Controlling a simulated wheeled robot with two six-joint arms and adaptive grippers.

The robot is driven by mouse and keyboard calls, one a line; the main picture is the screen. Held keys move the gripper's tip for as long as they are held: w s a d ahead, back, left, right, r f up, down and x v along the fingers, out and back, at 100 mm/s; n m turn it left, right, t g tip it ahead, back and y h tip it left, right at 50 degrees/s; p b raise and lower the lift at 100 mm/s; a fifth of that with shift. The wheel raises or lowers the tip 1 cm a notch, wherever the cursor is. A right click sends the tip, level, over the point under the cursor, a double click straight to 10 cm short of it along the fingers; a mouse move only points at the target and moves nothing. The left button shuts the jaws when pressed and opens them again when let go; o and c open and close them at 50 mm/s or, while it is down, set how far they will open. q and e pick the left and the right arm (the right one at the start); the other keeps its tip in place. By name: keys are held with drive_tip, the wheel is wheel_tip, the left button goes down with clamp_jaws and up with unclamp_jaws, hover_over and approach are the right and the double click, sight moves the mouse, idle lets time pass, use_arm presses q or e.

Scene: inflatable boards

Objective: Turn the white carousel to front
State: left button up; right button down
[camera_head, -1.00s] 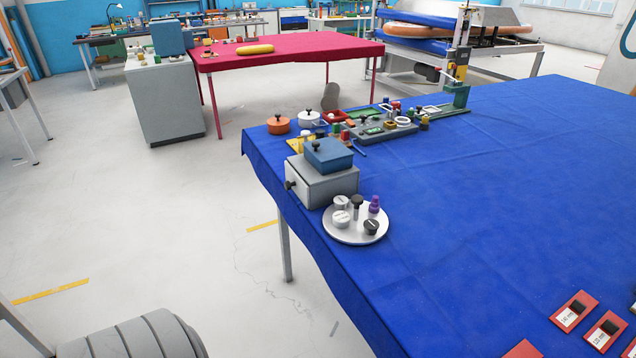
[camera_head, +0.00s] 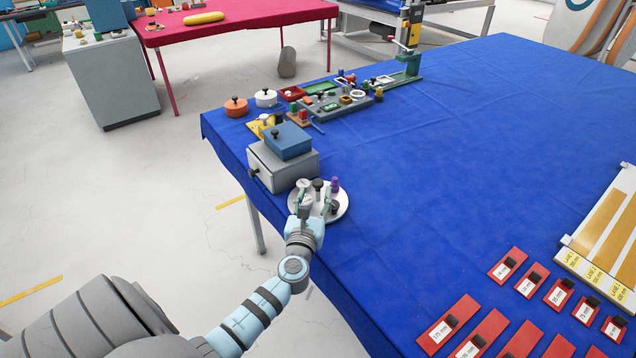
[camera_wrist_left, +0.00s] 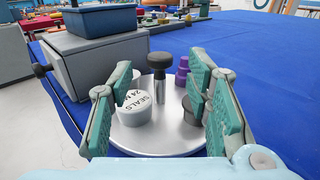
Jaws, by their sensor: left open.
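The white carousel (camera_head: 340,211) is a round, pale turntable on the blue table, next to the grey box. It also fills the middle of the left wrist view (camera_wrist_left: 150,143). On it stand a black-knobbed silver post (camera_wrist_left: 159,78), a white jar labelled SEALS (camera_wrist_left: 136,106), a purple piece (camera_wrist_left: 182,70) and a dark-topped piece. My left gripper (camera_head: 305,188) is at the carousel's near left side. In the left wrist view its green-padded fingers (camera_wrist_left: 164,95) are spread wide, with the post and jar showing between them. Contact cannot be told. My right gripper is not in view.
A grey box (camera_head: 283,167) with a blue lidded box (camera_head: 288,141) on it stands just behind the carousel. Small parts and trays (camera_head: 335,105) lie farther back. Red labelled cards (camera_head: 447,325) lie at the front right. The blue tabletop (camera_head: 450,170) right of the carousel is clear.

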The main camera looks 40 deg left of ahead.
sight(317, 187)
use_arm(q)
drive_tip(key=b+x, duration=0.1)
drive_tip(key=x, duration=0.5)
drive_tip(key=shift+f, duration=0.1)
clamp_jaws()
